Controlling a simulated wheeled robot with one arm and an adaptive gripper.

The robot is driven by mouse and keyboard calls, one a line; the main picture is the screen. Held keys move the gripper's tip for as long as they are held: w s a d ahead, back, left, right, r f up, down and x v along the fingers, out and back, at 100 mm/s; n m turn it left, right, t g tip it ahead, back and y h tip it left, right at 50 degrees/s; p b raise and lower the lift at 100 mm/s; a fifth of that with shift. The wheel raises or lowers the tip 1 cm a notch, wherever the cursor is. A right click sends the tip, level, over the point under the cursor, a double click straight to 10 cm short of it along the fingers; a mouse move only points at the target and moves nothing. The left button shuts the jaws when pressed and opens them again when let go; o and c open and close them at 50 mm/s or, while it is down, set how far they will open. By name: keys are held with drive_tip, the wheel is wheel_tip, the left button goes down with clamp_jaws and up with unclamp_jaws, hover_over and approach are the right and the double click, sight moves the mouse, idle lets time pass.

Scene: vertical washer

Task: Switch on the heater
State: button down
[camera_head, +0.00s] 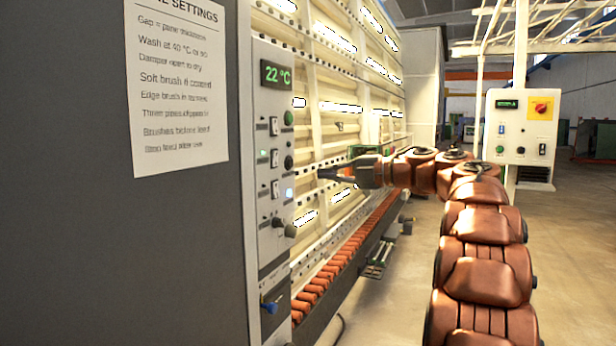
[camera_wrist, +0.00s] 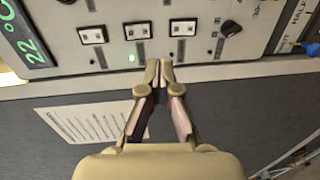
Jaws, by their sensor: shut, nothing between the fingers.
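The washer's control panel (camera_head: 271,225) stands upright on the machine's end, with a green display (camera_head: 276,75) reading 22 °C. Three white rocker switches (camera_head: 274,158) run down it. In the wrist view the switches show in a row: the left one (camera_wrist: 91,35), the middle one (camera_wrist: 138,30) and the right one (camera_wrist: 183,28). The labels are too small to read, so I cannot tell which is the heater's. My gripper (camera_wrist: 166,63) is shut and empty, its tips below the middle and right switches; contact is not visible.
A dark knob (camera_head: 284,227) and a blue-handled lever (camera_head: 270,306) stick out lower on the panel. A settings sheet (camera_head: 180,90) is on the grey side wall. Orange rollers (camera_head: 335,262) line the washer's base.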

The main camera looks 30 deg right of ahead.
drive_tip(key=shift+f+v, duration=0.25)
drive_tip(key=shift+v, duration=0.9)
